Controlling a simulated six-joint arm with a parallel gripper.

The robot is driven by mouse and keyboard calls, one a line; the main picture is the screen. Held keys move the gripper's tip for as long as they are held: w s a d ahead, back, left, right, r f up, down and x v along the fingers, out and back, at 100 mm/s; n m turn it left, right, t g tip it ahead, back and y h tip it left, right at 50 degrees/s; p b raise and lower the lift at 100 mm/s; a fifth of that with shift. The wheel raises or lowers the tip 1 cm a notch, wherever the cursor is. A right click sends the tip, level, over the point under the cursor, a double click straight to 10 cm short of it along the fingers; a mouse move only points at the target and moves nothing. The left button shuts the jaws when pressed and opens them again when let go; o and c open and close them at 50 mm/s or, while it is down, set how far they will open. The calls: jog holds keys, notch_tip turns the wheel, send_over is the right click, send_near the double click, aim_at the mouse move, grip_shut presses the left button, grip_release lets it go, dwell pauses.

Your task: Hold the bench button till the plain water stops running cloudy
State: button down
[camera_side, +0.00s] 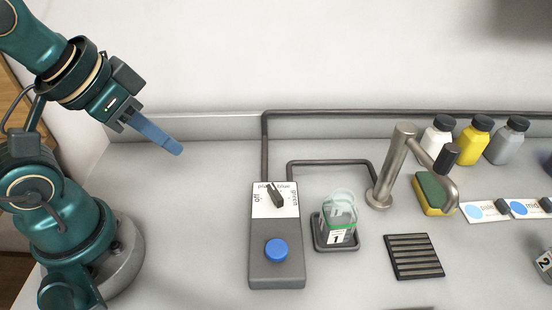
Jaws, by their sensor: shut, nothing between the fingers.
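The bench button (277,250) is a round blue cap on a grey control box (258,278). Above it is a dark selector knob (274,196) on a white dial marked off, plain, blue and green; its pointer seems to lean towards plain. My gripper (179,151), with blue fingers, is shut and empty, in the air up and left of the box, well clear of the button. The metal tap (388,168) stands right of the box, with its spout (454,195) curving down at the right. I see no clear stream of water from it.
A clear jar labelled 1 (341,222), with greenish contents, stands on a small dark tray (319,238) right of the box. Bench left of the box is clear.

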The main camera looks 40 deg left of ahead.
dwell(0.4)
jog(key=w+a+r+t+y, duration=0.3)
jog(key=w+a+r+t, duration=0.25)
jog(key=w, duration=0.25)
jog(key=w+d+r+m+t+h, duration=0.4)
jog(key=w+d+r+m, duration=0.1)
jog(key=d+m, duration=0.1)
jog(key=s+d+f+m+g+h, duration=0.2)
jog(key=d+m+g+h, duration=0.1)
jog(key=d+m+h, duration=0.5)
jog(key=s+d+f+m+g, duration=0.7)
jog(key=f+m+g, duration=0.1)
jog(key=g, duration=0.1)
jog(key=shift+f+m, duration=0.3)
jog(key=shift+m, duration=0.1)
jog(key=shift+w, duration=0.1)
